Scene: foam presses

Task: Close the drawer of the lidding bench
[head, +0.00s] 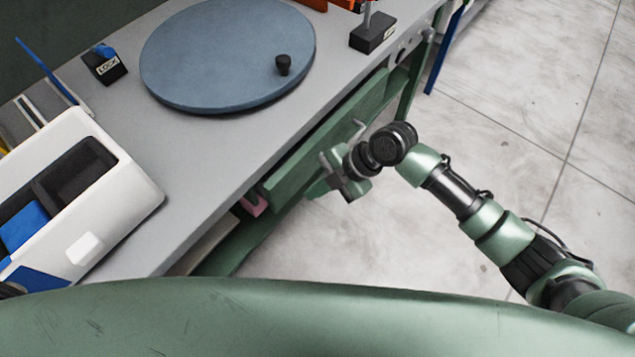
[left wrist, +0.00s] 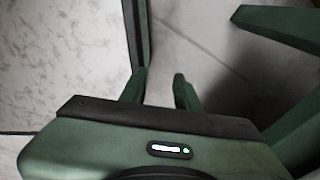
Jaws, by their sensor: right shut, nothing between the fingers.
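The lidding bench (head: 190,150) has a grey top, and a long green drawer front (head: 300,165) runs along its right edge in the head view. A dark gap shows between the drawer front and the bench top; how far the drawer stands out is hard to tell. My right gripper (head: 328,162) is shut and empty, close beside the outer face of the drawer front. I cannot tell whether it touches. My left gripper (left wrist: 160,80) shows only in the left wrist view, its two green fingers apart with nothing between them.
On the bench are a blue-grey round plate (head: 215,55) with a black knob, a black block marked LOCK (head: 104,66), and a white bin (head: 140,185). A pink object (head: 253,204) shows under the bench. Pale tiled floor (head: 500,90) is clear to the right.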

